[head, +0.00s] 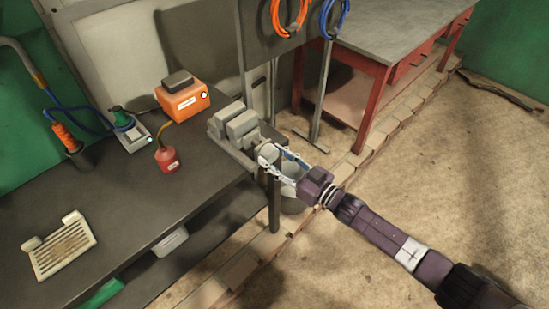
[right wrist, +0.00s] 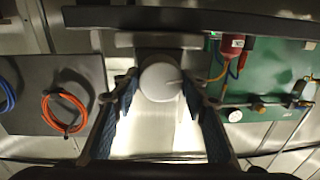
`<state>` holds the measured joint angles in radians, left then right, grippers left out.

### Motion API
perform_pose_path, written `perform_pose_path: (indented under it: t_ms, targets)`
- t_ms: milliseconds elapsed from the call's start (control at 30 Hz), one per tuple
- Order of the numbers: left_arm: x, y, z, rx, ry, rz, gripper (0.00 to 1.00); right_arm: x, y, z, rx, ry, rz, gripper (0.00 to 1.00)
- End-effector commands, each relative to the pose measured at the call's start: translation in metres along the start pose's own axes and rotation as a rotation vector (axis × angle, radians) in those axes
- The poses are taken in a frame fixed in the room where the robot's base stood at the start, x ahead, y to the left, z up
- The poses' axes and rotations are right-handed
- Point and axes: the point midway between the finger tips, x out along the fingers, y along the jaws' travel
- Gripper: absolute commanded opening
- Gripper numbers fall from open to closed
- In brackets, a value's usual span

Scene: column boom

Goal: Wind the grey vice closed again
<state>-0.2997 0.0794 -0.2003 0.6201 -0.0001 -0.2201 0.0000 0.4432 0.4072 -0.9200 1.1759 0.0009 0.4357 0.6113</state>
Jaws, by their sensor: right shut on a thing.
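The grey vice (head: 236,128) is fixed at the corner of the dark workbench (head: 110,205), with its blocky jaws on top. How wide they stand apart is hard to tell. Its round pale knob (head: 267,152) faces the floor side. My right gripper (head: 273,157) reaches in from the lower right and is shut on this knob. In the right wrist view the knob (right wrist: 160,82) sits between the two blue-lined fingers. The vice body behind it is mostly hidden there. My left gripper is not in view.
A grey bucket (head: 293,194) is under my right gripper. A red-framed table (head: 400,45) stands behind. The floor to the right is mostly clear.

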Motion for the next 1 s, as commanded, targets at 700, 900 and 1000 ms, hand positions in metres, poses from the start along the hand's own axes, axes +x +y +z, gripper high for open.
perform_pose_path:
  t_ms: [700,900,1000]
  targets:
    - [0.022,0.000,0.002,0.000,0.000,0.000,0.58,-0.001,0.000,0.004,0.678,0.039,0.006,0.16]
    - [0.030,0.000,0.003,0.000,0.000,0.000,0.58,-0.001,-0.001,0.005,0.868,0.051,0.007,0.16]
    - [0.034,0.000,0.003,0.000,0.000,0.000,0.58,-0.001,-0.001,0.005,0.962,0.056,0.008,0.16]
